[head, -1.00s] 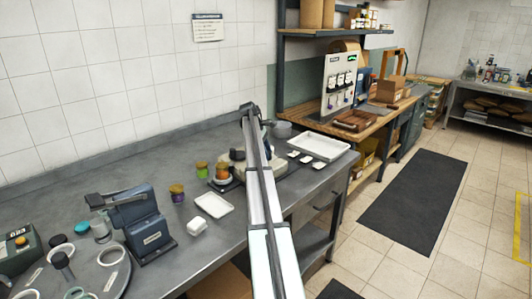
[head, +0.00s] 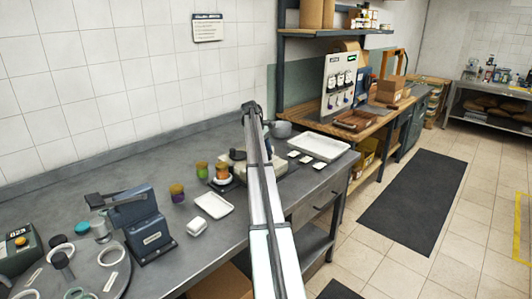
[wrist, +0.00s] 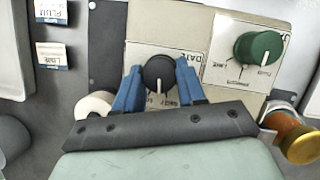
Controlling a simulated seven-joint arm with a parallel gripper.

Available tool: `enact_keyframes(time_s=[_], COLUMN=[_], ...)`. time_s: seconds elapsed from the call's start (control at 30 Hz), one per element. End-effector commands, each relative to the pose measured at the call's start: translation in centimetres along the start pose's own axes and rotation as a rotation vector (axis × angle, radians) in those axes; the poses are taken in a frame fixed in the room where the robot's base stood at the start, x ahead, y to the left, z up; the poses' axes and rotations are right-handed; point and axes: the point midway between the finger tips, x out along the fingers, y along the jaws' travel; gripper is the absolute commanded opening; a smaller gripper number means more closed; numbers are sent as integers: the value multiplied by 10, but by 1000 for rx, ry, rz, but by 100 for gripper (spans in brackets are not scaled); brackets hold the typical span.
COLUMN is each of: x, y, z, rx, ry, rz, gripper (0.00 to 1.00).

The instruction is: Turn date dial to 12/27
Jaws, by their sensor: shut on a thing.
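The date dial is a round black knob (wrist: 159,72) with a white pointer line, on a beige plate (wrist: 140,27) marked DATE in the wrist view. Its pointer line points down in that view, toward small print partly covered by my gripper, so I cannot read the date. My gripper (wrist: 158,78) has blue fingers on both sides of the knob and is shut on it.
A green knob (wrist: 259,48) sits right of the dial, and a gold-lidded jar (wrist: 298,138) is close by my gripper's right side. PLUM and LIME labels (wrist: 53,55) lie to the left. On the bench are a white tray (head: 214,205) and a blue press (head: 146,225).

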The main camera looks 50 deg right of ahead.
Motion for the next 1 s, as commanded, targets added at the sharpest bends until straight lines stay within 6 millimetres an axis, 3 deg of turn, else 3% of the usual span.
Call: enact_keyframes(time_s=[0.5, 1.0], x=[1, 2], y=[2, 2], z=[0, 0], rx=[268, 306], ry=[2, 4], rz=[-107, -121], gripper=[9, 9])
